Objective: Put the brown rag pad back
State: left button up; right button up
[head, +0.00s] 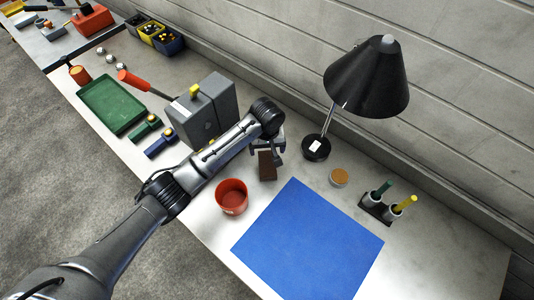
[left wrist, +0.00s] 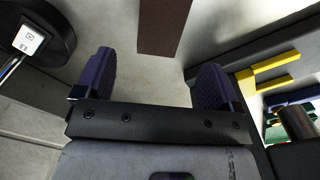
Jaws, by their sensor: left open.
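The brown rag pad (head: 267,166) is a small dark brown block on the grey bench, between the red cup and the lamp base. It also shows at the top of the left wrist view (left wrist: 163,26). My left gripper (head: 267,147) is right beside the pad, on its far side in the head view. In the left wrist view its two purple-padded fingers (left wrist: 153,75) are apart with nothing between them. The pad lies beyond the fingertips, roughly in line with the gap. Whether they touch it is not clear. My right gripper is not in view.
A black lamp (head: 368,78) stands right of the gripper, a grey box (head: 205,110) left of it. A red cup (head: 231,196), blue mat (head: 308,245), round tin (head: 339,178) and marker holder (head: 379,209) are nearby. A green tray (head: 112,104) lies farther left.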

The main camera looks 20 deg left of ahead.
pick_arm(q)
jog(key=shift+r, duration=1.95)
